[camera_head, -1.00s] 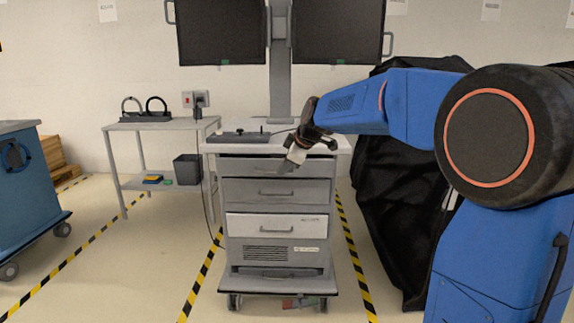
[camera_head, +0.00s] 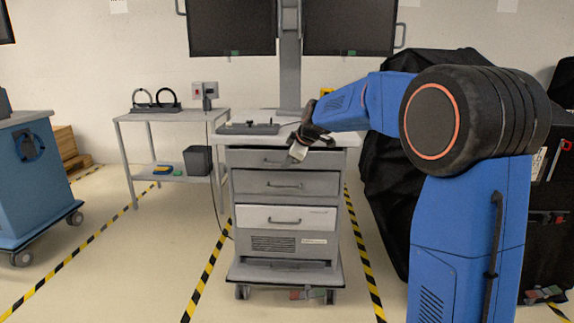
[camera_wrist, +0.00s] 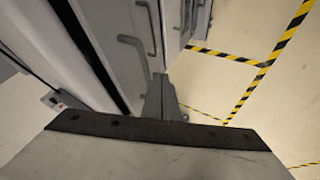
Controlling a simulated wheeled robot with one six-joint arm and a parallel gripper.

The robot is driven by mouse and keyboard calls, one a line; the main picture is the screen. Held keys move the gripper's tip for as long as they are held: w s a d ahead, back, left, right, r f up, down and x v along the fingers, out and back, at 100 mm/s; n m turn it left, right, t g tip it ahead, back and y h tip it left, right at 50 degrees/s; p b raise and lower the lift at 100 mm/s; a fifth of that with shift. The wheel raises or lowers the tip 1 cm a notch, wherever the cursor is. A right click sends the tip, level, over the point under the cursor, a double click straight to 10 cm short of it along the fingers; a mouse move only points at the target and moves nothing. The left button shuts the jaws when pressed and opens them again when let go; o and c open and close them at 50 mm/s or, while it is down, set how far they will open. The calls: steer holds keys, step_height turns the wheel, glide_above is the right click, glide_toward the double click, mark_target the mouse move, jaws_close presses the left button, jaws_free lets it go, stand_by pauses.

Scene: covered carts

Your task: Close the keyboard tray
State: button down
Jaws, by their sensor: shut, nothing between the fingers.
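The grey cart (camera_head: 285,185) stands ahead with a white worktop and a stack of handled fronts. The topmost front (camera_head: 255,158), just under the worktop, appears to be the keyboard tray; I cannot tell how far out it is. My gripper (camera_head: 298,152) is shut and empty, pointing down at the right part of this front and hiding some of it. I cannot tell if it touches. In the wrist view my shut fingers (camera_wrist: 160,98) are beside grey fronts with bar handles (camera_wrist: 135,50); the gap to them is unclear.
A dark flat device (camera_head: 248,128) lies on the worktop below two monitors (camera_head: 348,28). A side table (camera_head: 165,116) is at left, with a bin (camera_head: 198,160) under it. A blue cart (camera_head: 30,180) is far left. Black-covered equipment (camera_head: 390,220) is close on the right. Floor in front is clear.

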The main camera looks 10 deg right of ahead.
steer(key=shift+w, duration=0.1)
steer(key=w, duration=0.2)
steer(key=w+d, duration=0.1)
steer(key=w, duration=0.1)
steer(key=shift+d, duration=0.15)
steer(key=shift+s, duration=0.1)
